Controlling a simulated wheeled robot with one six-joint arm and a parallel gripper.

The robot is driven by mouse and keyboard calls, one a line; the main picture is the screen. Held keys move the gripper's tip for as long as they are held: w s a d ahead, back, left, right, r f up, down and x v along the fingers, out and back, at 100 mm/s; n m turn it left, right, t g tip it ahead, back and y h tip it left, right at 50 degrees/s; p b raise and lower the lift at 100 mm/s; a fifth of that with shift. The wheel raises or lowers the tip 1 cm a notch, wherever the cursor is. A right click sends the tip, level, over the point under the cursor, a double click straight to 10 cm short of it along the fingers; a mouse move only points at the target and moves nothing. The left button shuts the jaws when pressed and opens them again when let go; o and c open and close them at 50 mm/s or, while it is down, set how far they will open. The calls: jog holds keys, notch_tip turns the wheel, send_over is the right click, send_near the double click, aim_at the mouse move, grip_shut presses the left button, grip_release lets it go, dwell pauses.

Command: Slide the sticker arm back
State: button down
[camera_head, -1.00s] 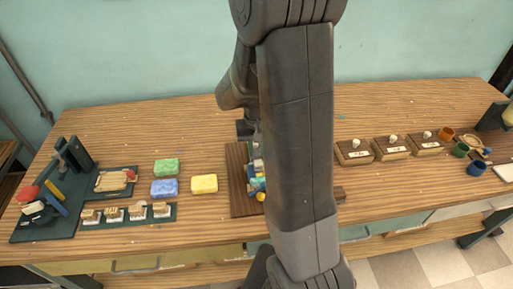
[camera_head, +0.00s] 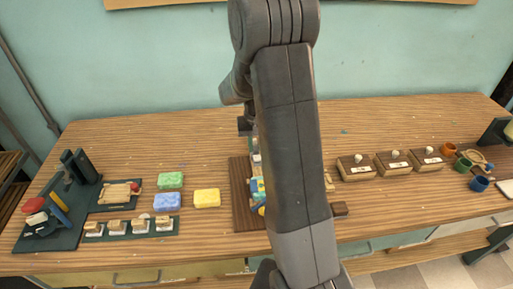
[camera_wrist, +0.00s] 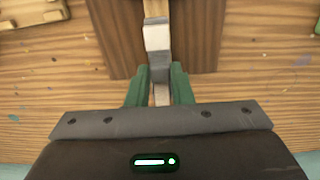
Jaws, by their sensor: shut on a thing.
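The dark wood board (camera_head: 241,215) lies mid-table in the head view, largely covered by my arm. In the wrist view, the same board (camera_wrist: 110,35) carries a narrow light strip with a white block (camera_wrist: 157,37) and a grey block (camera_wrist: 160,72) in line along it; this looks like the sticker arm. My gripper (camera_wrist: 160,78) has green fingers closed on the grey end of this arm, one finger on each side. Colored pieces (camera_head: 257,190) on the board show partly beside my arm.
Left of the board lie a yellow soap (camera_head: 207,198), green soap (camera_head: 171,180) and blue soap (camera_head: 166,201). A dark green stand (camera_head: 50,235) is at far left. Several wooden boxes (camera_head: 394,163) and small cups (camera_head: 479,184) are at right. The back of the table is mostly clear.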

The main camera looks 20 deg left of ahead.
jog(key=shift+w+a+r, duration=0.15)
jog(key=shift+w, duration=0.05)
jog(key=c, duration=1.3)
grip_release()
jog(key=shift+w, duration=0.1)
notch_tip(320, 180, up, 14)
jog(key=shift+f+b, duration=0.2)
jog(key=shift+b, duration=0.25)
